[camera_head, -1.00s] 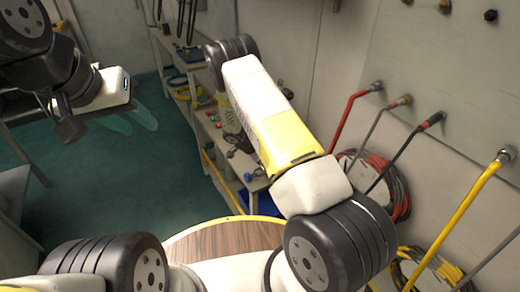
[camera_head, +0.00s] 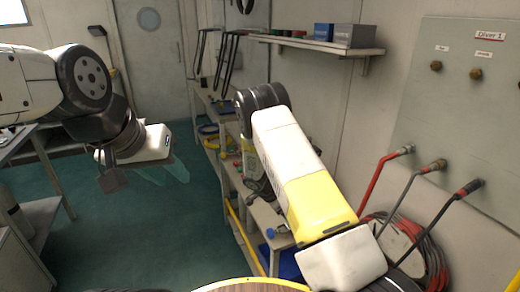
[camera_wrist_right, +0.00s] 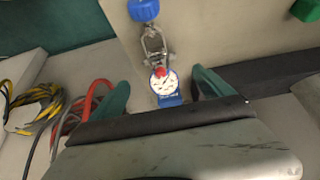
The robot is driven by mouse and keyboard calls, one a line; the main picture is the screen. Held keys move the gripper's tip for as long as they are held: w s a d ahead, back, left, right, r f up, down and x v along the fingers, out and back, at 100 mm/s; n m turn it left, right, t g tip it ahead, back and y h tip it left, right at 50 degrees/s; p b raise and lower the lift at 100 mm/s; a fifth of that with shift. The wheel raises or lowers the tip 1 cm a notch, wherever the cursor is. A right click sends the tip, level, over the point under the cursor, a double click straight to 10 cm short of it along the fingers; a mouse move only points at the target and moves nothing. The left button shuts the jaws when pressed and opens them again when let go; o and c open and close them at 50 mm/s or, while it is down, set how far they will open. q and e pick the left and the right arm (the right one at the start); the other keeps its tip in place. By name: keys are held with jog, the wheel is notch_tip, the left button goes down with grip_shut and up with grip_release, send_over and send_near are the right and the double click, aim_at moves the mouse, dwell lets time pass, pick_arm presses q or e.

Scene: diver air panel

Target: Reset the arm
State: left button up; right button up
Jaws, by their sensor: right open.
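My right arm (camera_head: 303,182), white with a yellow section, reaches forward over the side bench in the head view. Its gripper is mostly hidden there. In the right wrist view my right gripper (camera_wrist_right: 158,88) is open, its two teal fingers apart. A small white-faced gauge (camera_wrist_right: 163,82) with a red top and blue body shows between the fingers, beside a metal shackle (camera_wrist_right: 154,45). I cannot tell how far beyond the fingertips it lies. My left gripper (camera_head: 163,174) hangs over the green floor at the left, its pale teal fingers apart and empty.
A bench (camera_head: 234,178) runs along the right wall. Above it a shelf (camera_head: 318,44) holds grey and blue boxes. The Diver 1 panel (camera_head: 470,100) has red, grey and black hoses, with a coil (camera_head: 432,262) below. Green floor (camera_head: 120,235) is clear at left.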

jog(key=s+d+r+n+t+y, duration=0.1)
jog(key=s+r+n+y, duration=0.3)
jog(key=r, duration=1)
jog(key=s+r+n, duration=0.1)
jog(key=s+r, duration=0.5)
jog(key=r, duration=0.9)
jog(key=s+a+r+n+t+y, duration=0.1)
jog(key=s+r+n, duration=0.3)
jog(key=s, duration=0.7)
jog(key=s+a+r+n+t+y, duration=0.1)
jog(key=s+r+n+t+y, duration=0.1)
jog(key=s+r+n, duration=0.3)
jog(key=s+r, duration=0.3)
jog(key=s, duration=0.2)
jog(key=shift+s+r+n+y, duration=0.3)
jog(key=shift+s+r+y, duration=0.1)
